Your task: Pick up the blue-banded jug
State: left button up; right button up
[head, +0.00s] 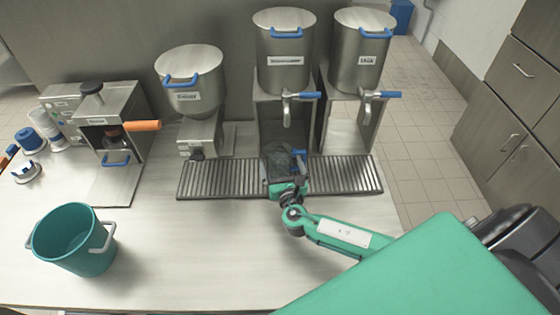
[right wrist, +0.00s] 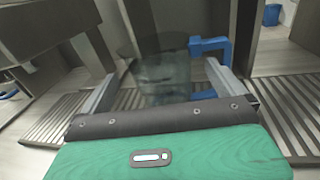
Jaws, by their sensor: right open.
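A see-through dark jug (head: 278,160) with a blue handle (head: 299,158) stands upright on the slatted metal drip tray (head: 222,178), below the tap of the middle steel dispenser. In the right wrist view the jug (right wrist: 163,77) stands ahead of the palm, with its blue handle (right wrist: 212,46) on the right. My right gripper (head: 286,172) is at the near side of the jug. Its jaws (right wrist: 162,88) are open, one finger at each side of the jug's lower part; I cannot tell if they touch it. My left gripper is out of view.
Steel dispensers (head: 285,48) with blue-handled taps (head: 303,96) stand behind and above the jug. A steel machine with an orange handle (head: 141,126) is at the left. A teal bucket (head: 74,240) stands at front left. The front middle of the counter (head: 190,250) is clear.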

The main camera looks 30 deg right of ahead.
jog(key=p+x, duration=0.1)
jog(key=x, duration=0.3)
jog(key=shift+w+d, duration=0.1)
jog(key=shift+w, duration=0.2)
jog(key=shift+c, duration=1.3)
jog(key=c, duration=1.2)
jog(key=shift+c, duration=0.2)
jog(key=shift+r, duration=0.15)
